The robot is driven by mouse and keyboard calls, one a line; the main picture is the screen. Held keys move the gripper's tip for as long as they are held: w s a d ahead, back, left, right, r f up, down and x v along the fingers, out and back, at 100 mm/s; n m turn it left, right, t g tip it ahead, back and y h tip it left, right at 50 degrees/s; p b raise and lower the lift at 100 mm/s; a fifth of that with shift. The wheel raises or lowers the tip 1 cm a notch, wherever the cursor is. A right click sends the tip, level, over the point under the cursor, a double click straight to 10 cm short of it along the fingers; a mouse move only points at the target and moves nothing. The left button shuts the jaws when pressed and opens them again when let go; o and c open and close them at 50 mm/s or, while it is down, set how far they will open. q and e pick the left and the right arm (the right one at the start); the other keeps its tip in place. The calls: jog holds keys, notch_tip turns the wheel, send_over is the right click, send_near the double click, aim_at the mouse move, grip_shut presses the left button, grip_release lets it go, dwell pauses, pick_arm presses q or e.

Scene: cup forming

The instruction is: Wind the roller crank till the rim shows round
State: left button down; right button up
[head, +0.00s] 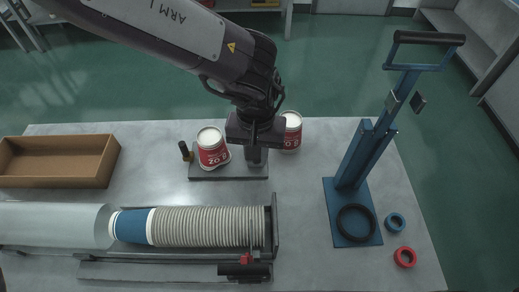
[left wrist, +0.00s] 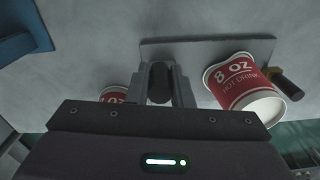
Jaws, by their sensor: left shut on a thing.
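My left gripper (head: 256,157) reaches down from the top of the head view over the right end of a small grey base plate (head: 206,175). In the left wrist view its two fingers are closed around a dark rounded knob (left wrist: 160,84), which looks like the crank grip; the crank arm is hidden. A red and white "8 OZ" cup (head: 213,150) sits tilted on the plate, left of the gripper. Its white round end faces up, and the lettering is upside down in the head view. A dark post with a brass foot (head: 185,151) stands left of the cup. My right gripper is not visible.
A second red and white cup (head: 292,130) stands behind the gripper. A blue lever press (head: 352,190) stands right, near blue (head: 395,222) and red (head: 405,257) rings. A cardboard tray (head: 60,160) and a long cup stack (head: 200,226) occupy the left and front.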

pick_arm(q)
jog(key=shift+w+a+m, duration=0.1)
jog(key=shift+m, duration=0.2)
jog(key=c, duration=1.3)
grip_release()
jog(key=shift+r, duration=0.1)
jog(key=shift+r, duration=0.3)
notch_tip(320, 180, up, 6)
jog(key=shift+r+b, duration=0.2)
jog(key=shift+b, duration=0.6)
jog(key=shift+r, duration=0.35)
